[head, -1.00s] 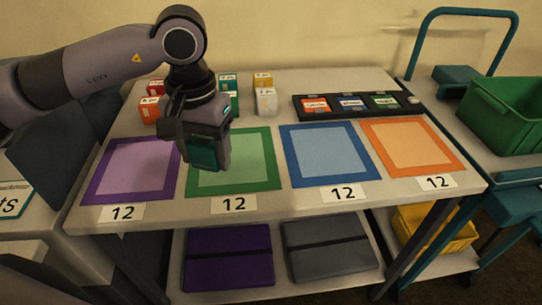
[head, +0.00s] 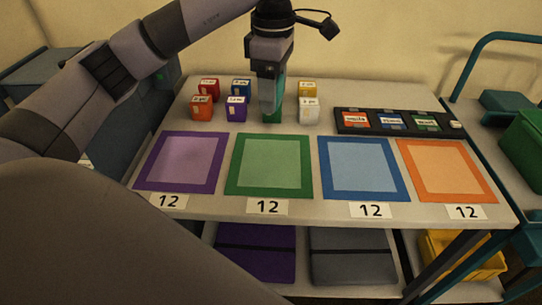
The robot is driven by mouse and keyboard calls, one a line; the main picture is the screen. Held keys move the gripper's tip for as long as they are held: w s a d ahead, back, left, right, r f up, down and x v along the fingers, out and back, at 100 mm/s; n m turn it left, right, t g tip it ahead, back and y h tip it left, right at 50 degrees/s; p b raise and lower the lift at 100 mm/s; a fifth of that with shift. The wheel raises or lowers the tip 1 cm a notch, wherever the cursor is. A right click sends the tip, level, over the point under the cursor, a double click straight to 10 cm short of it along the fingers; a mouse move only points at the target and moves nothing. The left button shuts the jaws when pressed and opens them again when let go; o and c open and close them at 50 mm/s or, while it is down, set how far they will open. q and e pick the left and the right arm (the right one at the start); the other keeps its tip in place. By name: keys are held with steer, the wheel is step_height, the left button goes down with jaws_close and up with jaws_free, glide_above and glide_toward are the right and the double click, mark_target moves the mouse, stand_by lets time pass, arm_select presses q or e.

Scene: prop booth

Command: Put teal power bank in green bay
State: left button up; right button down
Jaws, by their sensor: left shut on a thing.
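My left gripper (head: 271,112) points down at the back of the table, in the row of small boxes. It is shut on a teal block (head: 272,118), taken to be the teal power bank, mostly hidden by the fingers. Whether the block touches the tabletop I cannot tell. More teal (head: 281,84) shows just behind the fingers; what it belongs to is unclear. The green bay (head: 269,165) is a flat green-framed square in front of the gripper, and it is empty. My right gripper is not in view.
Red (head: 209,87), orange (head: 201,107), blue (head: 241,88) and purple (head: 236,108) boxes stand left of the gripper. Yellow (head: 307,89) and white (head: 309,109) boxes stand close on its right. Purple (head: 180,160), blue (head: 360,168) and orange (head: 447,170) bays are empty. A black tray (head: 398,121) lies back right.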

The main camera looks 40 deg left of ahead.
arm_select(q)
steer(key=shift+w+a+r+n, duration=0.1)
steer(key=shift+a+r+n, duration=0.15)
steer(key=shift+n, duration=0.3)
steer(key=shift+w+a+r+n, duration=0.1)
steer(key=shift+a+r+n, duration=0.1)
steer(key=shift+n, duration=0.35)
steer(key=shift+f, duration=0.15)
steer(key=b, duration=0.2)
glide_above(270, 170)
step_height(270, 170, down, 6)
steer(key=shift+n, duration=0.3)
step_height(270, 170, down, 9)
steer(key=shift+f+p, duration=0.15)
steer(key=shift+p, duration=0.15)
step_height(270, 170, down, 4)
steer(key=shift+f, duration=0.15)
steer(key=shift+f, duration=0.1)
